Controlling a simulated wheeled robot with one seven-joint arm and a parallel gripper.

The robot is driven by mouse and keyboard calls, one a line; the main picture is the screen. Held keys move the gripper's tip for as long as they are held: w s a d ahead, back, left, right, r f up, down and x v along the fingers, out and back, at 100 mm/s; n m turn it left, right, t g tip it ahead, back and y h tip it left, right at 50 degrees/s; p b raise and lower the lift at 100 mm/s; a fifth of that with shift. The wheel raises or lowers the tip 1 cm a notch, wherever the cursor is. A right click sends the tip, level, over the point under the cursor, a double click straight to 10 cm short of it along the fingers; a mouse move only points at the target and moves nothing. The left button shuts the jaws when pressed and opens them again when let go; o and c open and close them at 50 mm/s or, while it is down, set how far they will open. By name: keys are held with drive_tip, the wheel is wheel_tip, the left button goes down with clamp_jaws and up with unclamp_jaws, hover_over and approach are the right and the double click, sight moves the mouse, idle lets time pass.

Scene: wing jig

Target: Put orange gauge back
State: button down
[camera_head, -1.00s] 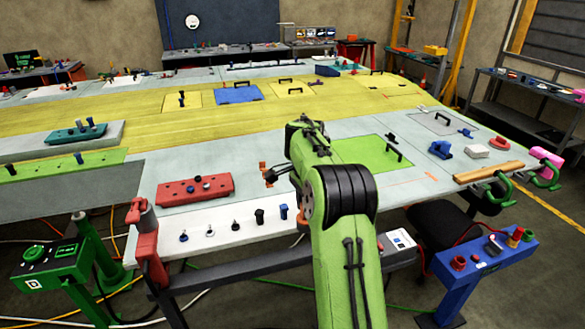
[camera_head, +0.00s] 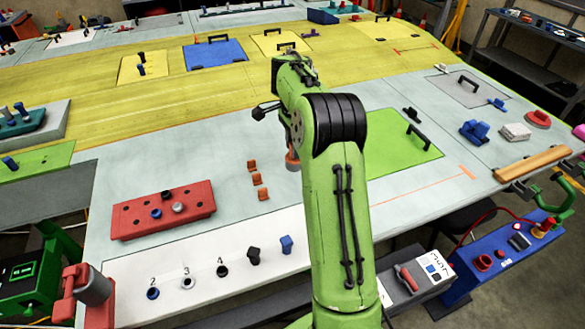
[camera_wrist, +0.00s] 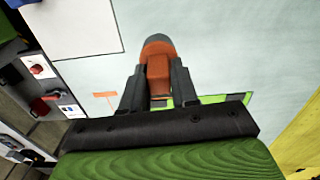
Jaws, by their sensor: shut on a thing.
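My gripper (camera_wrist: 158,85) is shut on the orange gauge (camera_wrist: 158,68), with a dark finger on each side of it in the wrist view. The gauge has an orange body and a grey rounded end. In the head view an orange piece with a grey upper part (camera_head: 292,160) shows just left of my green arm, which hides most of my gripper there. A white strip (camera_head: 128,284) along the table's front edge carries a row of small gauges, dark, white and blue; the numbers 2, 3 and 4 are readable.
Three small orange blocks (camera_head: 257,179) stand on the pale panel left of my arm. A red block with holes (camera_head: 165,212) holds a few pegs. A green panel (camera_head: 400,145) with a black handle lies to the right. Pale surface around the orange blocks is clear.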

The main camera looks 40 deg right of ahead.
wheel_tip(320, 180, down, 7)
drive_tip(key=shift+f, duration=0.1)
drive_tip(key=shift+s, duration=0.15)
drive_tip(key=shift+f+b, duration=0.15)
drive_tip(key=shift+b, duration=0.2)
drive_tip(key=c, duration=0.9)
unclamp_jaws()
drive_tip(key=shift+o, duration=0.2)
wheel_tip(320, 180, up, 12)
drive_tip(key=shift+a+r+p, duration=0.1)
drive_tip(key=shift+r+p, duration=0.05)
drive_tip(key=shift+p, duration=0.85)
drive_tip(key=shift+s+a+r, duration=0.1)
drive_tip(key=shift+r, duration=0.05)
